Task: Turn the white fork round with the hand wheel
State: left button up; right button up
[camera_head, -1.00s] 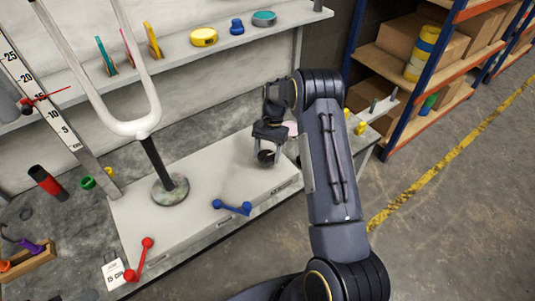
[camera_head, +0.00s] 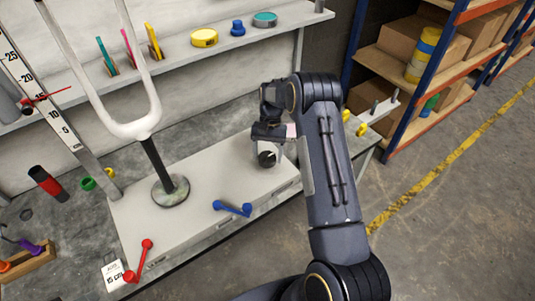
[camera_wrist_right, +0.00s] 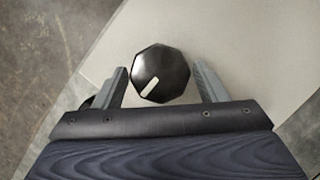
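The white fork (camera_head: 137,129) stands upright on a black rod over a round grey base (camera_head: 170,190), left of centre in the head view. Its two prongs run up past the top edge. The hand wheel (camera_head: 266,159) is a black knob at the right end of the pale box. In the right wrist view the hand wheel (camera_wrist_right: 160,72) is eight-sided with a pale stripe. My right gripper (camera_head: 268,134) is above it. In the wrist view the right gripper's fingers (camera_wrist_right: 163,85) are open, one each side of the knob, with gaps showing. My left gripper is out of view.
A blue handle (camera_head: 232,208) and a red handle (camera_head: 139,260) are on the front of the pale box (camera_head: 225,182). A ruler (camera_head: 45,110) leans at the left. A shelf (camera_head: 200,55) holds coloured tags and tins behind. Racking stands at the right.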

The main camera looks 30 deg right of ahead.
jog(key=shift+o, duration=0.9)
jog(key=v, duration=0.7)
jog(key=shift+r, duration=0.35)
jog(key=shift+w+d, duration=0.1)
notch_tip(320, 180, up, 12)
jog(key=n+t+p, duration=0.1)
jog(key=t+p, duration=0.1)
jog(key=p, duration=0.1)
send_over(273, 158)
jog(key=s+a+r+n+t+y+p, duration=0.1)
jog(key=s+a+r+n+t+p, duration=0.2)
jog(key=s+r, duration=0.65)
jog(key=s+a+r+n+t+p, duration=0.1)
jog(key=s+a+t, duration=0.1)
jog(key=s+a, duration=0.3)
jog(key=s+a+r+n+t+p, duration=0.1)
jog(key=s+a, duration=0.4)
jog(key=s, duration=0.8)
jog(key=shift+r+n+t, duration=0.2)
jog(key=shift+n+t, duration=0.1)
jog(key=shift+t, duration=0.3)
